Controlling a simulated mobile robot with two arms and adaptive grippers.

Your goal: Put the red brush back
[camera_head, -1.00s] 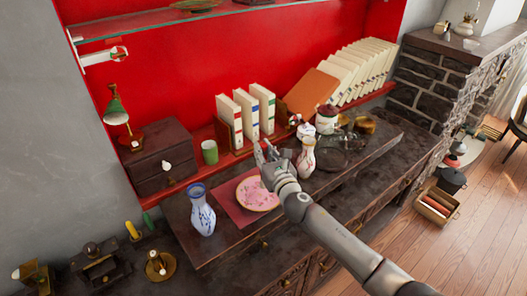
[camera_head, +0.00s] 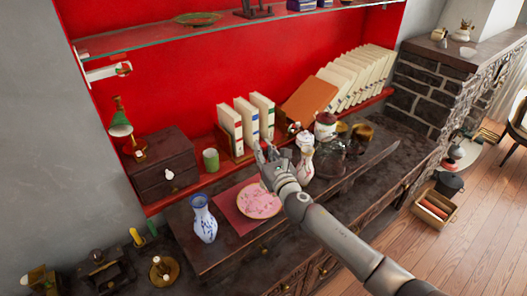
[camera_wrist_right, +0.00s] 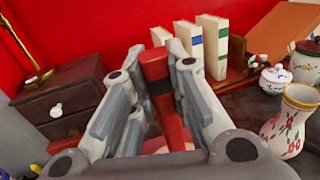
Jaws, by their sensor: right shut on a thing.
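The red brush (camera_wrist_right: 161,88) is upright between the fingers of my right gripper (camera_wrist_right: 155,62) in the right wrist view. It is red with a darker upper part, and the fingers hide part of it. The gripper is shut on it. In the head view my right gripper (camera_head: 266,156) is over the dark cabinet top, behind the pink plate and in front of the white books. I cannot make out the brush clearly there. My left gripper is not in view.
Near the gripper stand a pink plate (camera_head: 259,200), a blue-white vase (camera_head: 204,220), a flowered vase (camera_head: 304,166), a lidded pot (camera_wrist_right: 276,78) and white books (camera_head: 247,122). A green cup (camera_head: 211,160) and dark drawer box (camera_head: 163,165) are to the left. A glass shelf (camera_head: 160,32) crosses above.

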